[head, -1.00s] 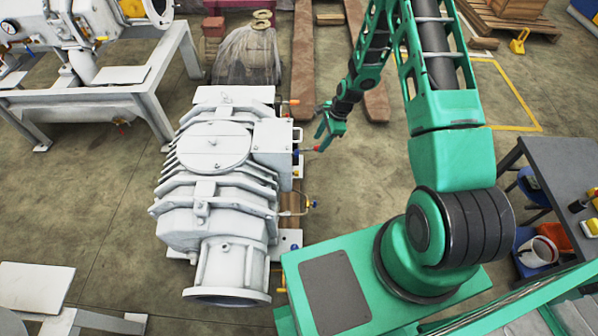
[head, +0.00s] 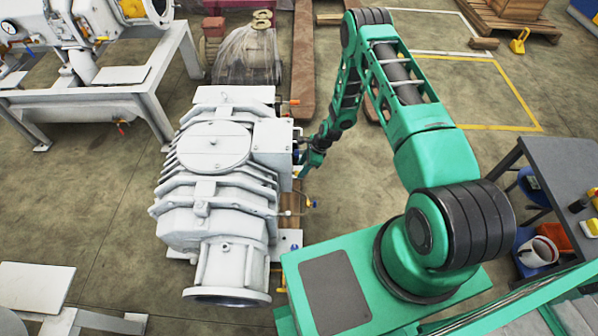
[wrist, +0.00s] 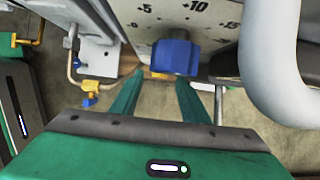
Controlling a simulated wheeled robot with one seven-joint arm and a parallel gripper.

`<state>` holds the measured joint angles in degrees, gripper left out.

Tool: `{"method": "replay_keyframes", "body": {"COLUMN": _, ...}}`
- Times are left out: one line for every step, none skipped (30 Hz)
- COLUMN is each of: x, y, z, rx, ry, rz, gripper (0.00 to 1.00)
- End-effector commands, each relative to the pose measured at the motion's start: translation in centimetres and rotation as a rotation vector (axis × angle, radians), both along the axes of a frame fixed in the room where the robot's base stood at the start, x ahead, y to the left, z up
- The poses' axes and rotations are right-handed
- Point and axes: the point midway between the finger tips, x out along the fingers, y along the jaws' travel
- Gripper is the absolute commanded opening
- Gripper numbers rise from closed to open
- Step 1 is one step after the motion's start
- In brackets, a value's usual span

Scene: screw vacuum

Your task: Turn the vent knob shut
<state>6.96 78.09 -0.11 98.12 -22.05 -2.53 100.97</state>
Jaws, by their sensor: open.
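A blue knob (wrist: 175,56) sits in front of a pale dial plate (wrist: 172,20) with printed numbers in the wrist view. I take it to be the vent knob; its exact turn position is hard to read. My gripper (wrist: 158,80) is open, its two green fingers pointing at the knob from just below it in the picture. The right fingertip is near the knob's lower edge; I cannot tell whether it touches. In the head view, my gripper (head: 308,168) is at the right side of the white vacuum pump (head: 212,195), and the knob is mostly hidden there.
A thick pale pipe (wrist: 275,60) curves close on the right in the wrist view. A small blue and yellow tap (wrist: 88,98) on a thin pipe is at the left.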

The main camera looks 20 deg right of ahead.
Motion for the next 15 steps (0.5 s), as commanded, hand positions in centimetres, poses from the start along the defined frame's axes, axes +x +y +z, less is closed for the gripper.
{"method": "replay_keyframes", "body": {"x": 0.0, "y": 0.4, "z": -0.8, "rx": 0.000, "ry": 0.000, "rz": 0.002, "gripper": 0.41}}
{"method": "replay_keyframes", "body": {"x": 0.1, "y": 0.5, "z": -1.1, "rx": 0.000, "ry": 0.001, "rz": 0.003, "gripper": 0.41}}
{"method": "replay_keyframes", "body": {"x": 0.2, "y": 0.6, "z": -1.5, "rx": -0.001, "ry": 0.000, "rz": 0.002, "gripper": 0.41}}
{"method": "replay_keyframes", "body": {"x": 0.3, "y": 0.7, "z": -1.8, "rx": -0.001, "ry": 0.000, "rz": 0.002, "gripper": 0.41}}
{"method": "replay_keyframes", "body": {"x": 0.3, "y": 0.8, "z": -2.0, "rx": -0.001, "ry": 0.000, "rz": 0.002, "gripper": 0.41}}
{"method": "replay_keyframes", "body": {"x": 0.3, "y": 0.9, "z": -2.3, "rx": -0.001, "ry": 0.000, "rz": 0.002, "gripper": 0.41}}
{"method": "replay_keyframes", "body": {"x": 0.3, "y": 0.9, "z": -2.5, "rx": -0.001, "ry": 0.001, "rz": 0.001, "gripper": 0.41}}
{"method": "replay_keyframes", "body": {"x": 0.3, "y": 1.0, "z": -2.6, "rx": -0.001, "ry": 0.001, "rz": 0.001, "gripper": 0.41}}
{"method": "replay_keyframes", "body": {"x": 0.4, "y": 1.1, "z": -2.8, "rx": -0.001, "ry": 0.000, "rz": 0.001, "gripper": 0.41}}
{"method": "replay_keyframes", "body": {"x": 0.4, "y": 1.1, "z": -2.8, "rx": -0.001, "ry": 0.000, "rz": 0.001, "gripper": 0.41}}
{"method": "replay_keyframes", "body": {"x": 0.5, "y": 1.1, "z": -2.9, "rx": -0.001, "ry": 0.000, "rz": 0.001, "gripper": 0.41}}
{"method": "replay_keyframes", "body": {"x": 0.5, "y": 1.1, "z": -2.9, "rx": 0.000, "ry": 0.000, "rz": 0.001, "gripper": 0.41}}
{"method": "replay_keyframes", "body": {"x": 0.5, "y": 1.1, "z": -2.9, "rx": 0.000, "ry": -0.001, "rz": 0.001, "gripper": 0.41}}
{"method": "replay_keyframes", "body": {"x": 0.5, "y": 1.1, "z": -2.9, "rx": 0.000, "ry": -0.001, "rz": 0.001, "gripper": 0.41}}
{"method": "replay_keyframes", "body": {"x": 0.5, "y": 1.1, "z": -2.9, "rx": 0.000, "ry": 0.000, "rz": 0.001, "gripper": 0.41}}
